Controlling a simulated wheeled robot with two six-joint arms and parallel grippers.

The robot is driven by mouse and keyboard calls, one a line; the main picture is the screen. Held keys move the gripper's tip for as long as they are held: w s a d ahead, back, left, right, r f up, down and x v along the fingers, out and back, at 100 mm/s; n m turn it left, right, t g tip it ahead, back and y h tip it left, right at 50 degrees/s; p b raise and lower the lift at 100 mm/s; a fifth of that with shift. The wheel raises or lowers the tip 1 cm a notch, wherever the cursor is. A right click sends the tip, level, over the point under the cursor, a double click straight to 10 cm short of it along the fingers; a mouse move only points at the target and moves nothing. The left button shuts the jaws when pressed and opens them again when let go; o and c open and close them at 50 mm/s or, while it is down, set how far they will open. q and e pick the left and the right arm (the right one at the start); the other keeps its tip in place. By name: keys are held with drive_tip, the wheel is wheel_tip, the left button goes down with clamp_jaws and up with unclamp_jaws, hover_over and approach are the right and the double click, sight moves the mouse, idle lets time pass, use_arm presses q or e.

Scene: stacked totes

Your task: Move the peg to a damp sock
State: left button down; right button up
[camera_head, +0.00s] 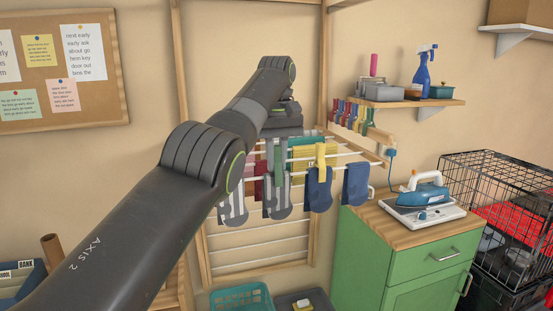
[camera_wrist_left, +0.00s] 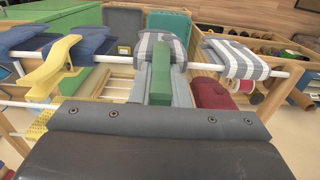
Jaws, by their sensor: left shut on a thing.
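My left gripper (camera_head: 281,138) is over the drying rack, shut on a green peg (camera_head: 280,158). In the left wrist view the green peg (camera_wrist_left: 160,85) points away from the gripper (camera_wrist_left: 161,94). Its far end overlaps a grey-and-white striped sock (camera_wrist_left: 155,42) on the white rod; I cannot tell if it grips the sock. In the head view that striped sock (camera_head: 277,198) hangs below the peg. Another striped sock (camera_head: 232,208) hangs left of it. A blue sock (camera_head: 319,192) has a yellow peg (camera_head: 320,160) at its top. Another blue sock (camera_head: 356,184) hangs at the right. My right gripper is out of view.
Several coloured pegs (camera_head: 354,116) sit on a bar behind the rack, below a wall shelf (camera_head: 425,102). A green cabinet (camera_head: 395,255) carrying an iron (camera_head: 425,192) stands right of the rack. A teal basket (camera_head: 240,298) is on the floor below.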

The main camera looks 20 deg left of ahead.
use_arm(q)
drive_tip(key=c, duration=1.3)
unclamp_jaws()
drive_tip(key=shift+r, duration=0.15)
